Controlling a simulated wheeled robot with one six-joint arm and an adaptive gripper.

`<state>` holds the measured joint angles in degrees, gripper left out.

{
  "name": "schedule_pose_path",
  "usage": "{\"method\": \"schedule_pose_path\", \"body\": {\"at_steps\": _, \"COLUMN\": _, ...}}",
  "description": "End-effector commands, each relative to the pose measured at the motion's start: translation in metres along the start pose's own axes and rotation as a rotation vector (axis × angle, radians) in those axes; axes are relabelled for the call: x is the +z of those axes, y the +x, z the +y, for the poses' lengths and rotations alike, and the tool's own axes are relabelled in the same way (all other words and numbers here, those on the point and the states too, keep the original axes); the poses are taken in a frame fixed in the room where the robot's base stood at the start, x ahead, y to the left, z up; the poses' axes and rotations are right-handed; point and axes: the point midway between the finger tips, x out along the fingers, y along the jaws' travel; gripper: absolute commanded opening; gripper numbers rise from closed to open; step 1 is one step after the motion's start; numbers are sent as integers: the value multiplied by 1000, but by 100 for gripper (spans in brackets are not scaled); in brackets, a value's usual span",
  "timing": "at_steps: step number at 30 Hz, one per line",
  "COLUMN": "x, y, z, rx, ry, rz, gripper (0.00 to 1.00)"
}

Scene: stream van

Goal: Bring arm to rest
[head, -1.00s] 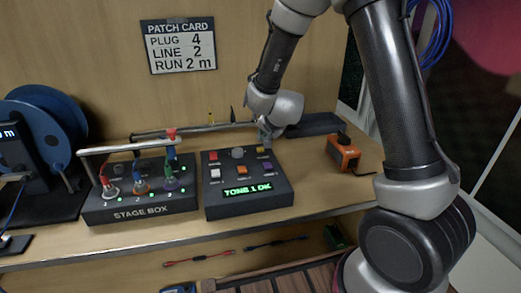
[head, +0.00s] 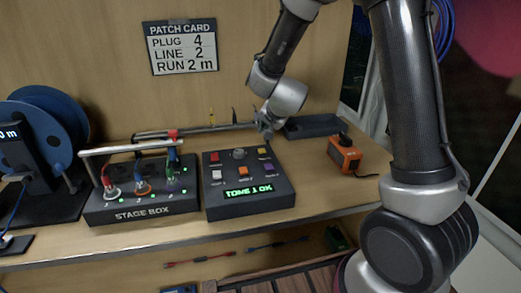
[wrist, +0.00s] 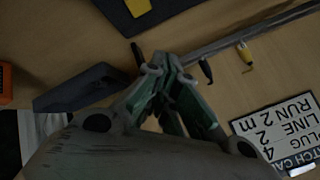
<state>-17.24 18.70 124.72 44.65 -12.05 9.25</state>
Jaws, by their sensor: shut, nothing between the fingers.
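My gripper (head: 266,126) hangs over the back of the tester box (head: 247,192), near its right rear corner, in the head view. The box has coloured buttons and a green screen reading "TONE 1 OK". In the wrist view my gripper (wrist: 178,108) has its fingers drawn together, with nothing seen between them. My arm comes down from the upper right of the head view, and the gripper is clear of the shelf.
The stage box (head: 142,200) with several plugs stands left of the tester. An orange device (head: 344,153) and a dark tray (head: 312,126) are to the right. A rail (head: 190,131) runs behind. The patch card (head: 182,47) is on the back wall.

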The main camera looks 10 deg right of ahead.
Motion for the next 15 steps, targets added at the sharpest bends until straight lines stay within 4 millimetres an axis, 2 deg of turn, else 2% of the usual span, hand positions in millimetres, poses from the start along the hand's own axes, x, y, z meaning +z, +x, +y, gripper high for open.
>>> {"method": "schedule_pose_path", "body": {"at_steps": 2, "x": 4, "y": 0, "z": 1, "rx": 3, "ry": -8, "rz": -16, "gripper": 0}}
{"method": "schedule_pose_path", "body": {"at_steps": 5, "x": 21, "y": -1, "z": 3, "rx": 11, "ry": -46, "rz": -93, "gripper": 0}}
{"method": "schedule_pose_path", "body": {"at_steps": 8, "x": 54, "y": -7, "z": 19, "rx": 40, "ry": -133, "rz": -237, "gripper": 0}}
{"method": "schedule_pose_path", "body": {"at_steps": 9, "x": 67, "y": -15, "z": 26, "rx": 51, "ry": -178, "rz": -303, "gripper": 0}}
{"method": "schedule_pose_path", "body": {"at_steps": 11, "x": 82, "y": -34, "z": 35, "rx": 59, "ry": -250, "rz": -395, "gripper": 0}}
{"method": "schedule_pose_path", "body": {"at_steps": 12, "x": 87, "y": -51, "z": 41, "rx": 64, "ry": -300, "rz": -450, "gripper": 0}}
{"method": "schedule_pose_path", "body": {"at_steps": 15, "x": 90, "y": -96, "z": 59, "rx": 78, "ry": -408, "rz": -557, "gripper": 0}}
